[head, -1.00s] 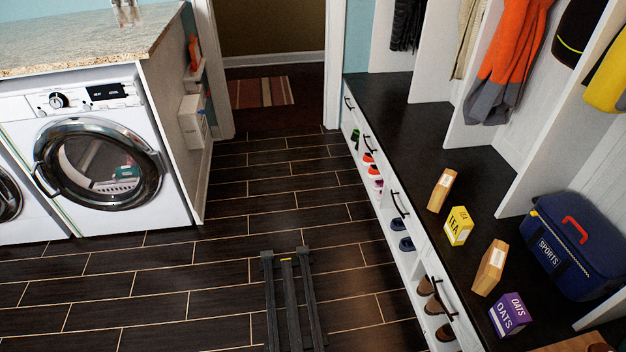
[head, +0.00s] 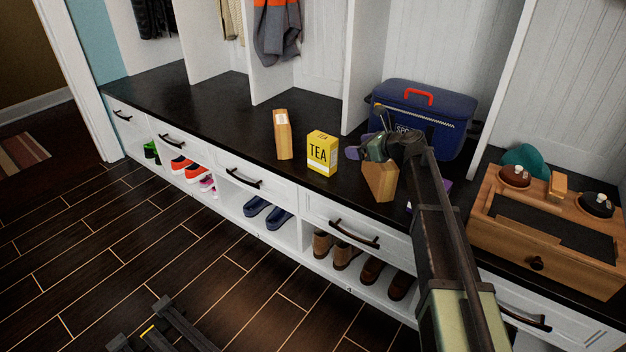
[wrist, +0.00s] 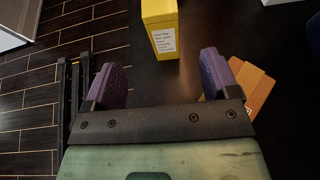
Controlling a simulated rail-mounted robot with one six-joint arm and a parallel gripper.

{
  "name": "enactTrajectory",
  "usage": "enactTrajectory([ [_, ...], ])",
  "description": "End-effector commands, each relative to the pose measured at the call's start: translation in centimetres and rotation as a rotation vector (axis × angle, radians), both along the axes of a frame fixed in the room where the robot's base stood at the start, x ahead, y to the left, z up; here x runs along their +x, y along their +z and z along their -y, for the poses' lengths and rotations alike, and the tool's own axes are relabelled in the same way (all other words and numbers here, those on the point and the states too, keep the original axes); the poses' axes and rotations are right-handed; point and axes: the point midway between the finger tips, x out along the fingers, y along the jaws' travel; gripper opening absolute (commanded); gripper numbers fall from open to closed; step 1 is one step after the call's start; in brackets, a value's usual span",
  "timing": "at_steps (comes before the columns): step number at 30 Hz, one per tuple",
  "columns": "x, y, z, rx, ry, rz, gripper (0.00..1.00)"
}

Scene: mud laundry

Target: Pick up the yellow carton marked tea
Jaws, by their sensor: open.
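The yellow carton marked TEA (head: 322,153) stands upright on the dark bench top, near its front edge, in the head view. In the wrist view the yellow carton (wrist: 160,28) is at the top middle, beyond the fingertips, with a white label on the side. My gripper (head: 364,148) is just right of the carton in the head view, above the bench. In the wrist view my gripper (wrist: 158,82) is open, its purple pads wide apart with nothing between them. The gap between pads and carton is clear.
A brown carton (head: 283,134) stands left of the tea. Another brown carton (head: 380,181) is partly behind my gripper, with a mostly hidden purple carton (head: 444,190) beside it. A blue sports bag (head: 440,112) is behind. A wooden drawer box (head: 548,262) stands at right.

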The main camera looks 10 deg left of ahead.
Motion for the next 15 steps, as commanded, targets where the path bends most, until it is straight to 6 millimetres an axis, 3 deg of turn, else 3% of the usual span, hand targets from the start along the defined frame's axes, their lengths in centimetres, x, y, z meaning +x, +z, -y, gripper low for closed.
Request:
enactTrajectory([
  [7, 0.8, -0.3, -0.9, 0.022, -0.011, -0.014, 0.81],
  [15, 3.4, -2.5, -5.1, 0.019, -0.009, -0.013, 0.81],
])
